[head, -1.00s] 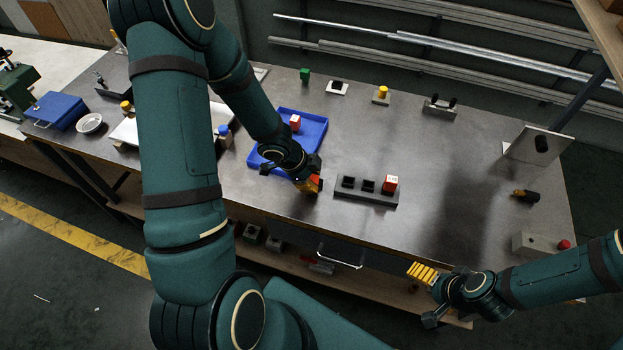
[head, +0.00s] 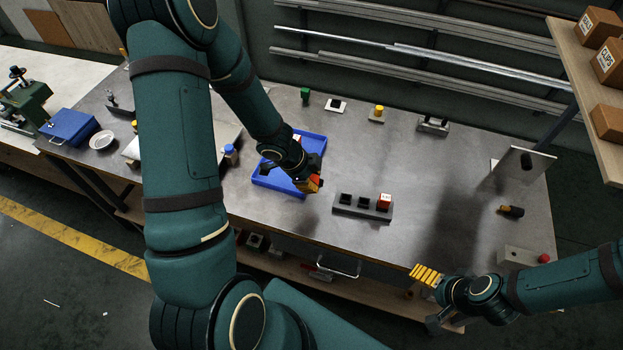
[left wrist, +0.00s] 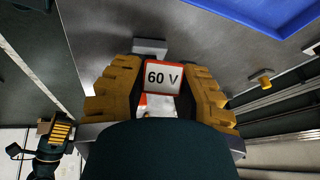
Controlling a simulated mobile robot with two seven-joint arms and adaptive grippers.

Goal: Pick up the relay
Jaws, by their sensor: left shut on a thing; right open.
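My left gripper (head: 308,184) is shut on a red relay (head: 316,179), in front of the blue tray's near right corner. The left wrist view shows the held relay (left wrist: 162,77) between the two yellow fingers, its white face marked "60 V". A second red relay (head: 384,201) sits in the right end of a dark socket rail (head: 362,211); the other two sockets look empty. A red and white block (head: 297,138) in the blue tray (head: 322,152) is partly hidden by my left arm. My right gripper (head: 427,275) is open and empty at the table's front edge.
A small panel with a yellow knob (head: 378,112), a green block (head: 305,94) and an upright plate (head: 524,168) stand toward the back and right. A dark-and-orange tool (head: 510,210) lies at right. Boxes (head: 596,27) rest on a shelf. The table's middle right is clear.

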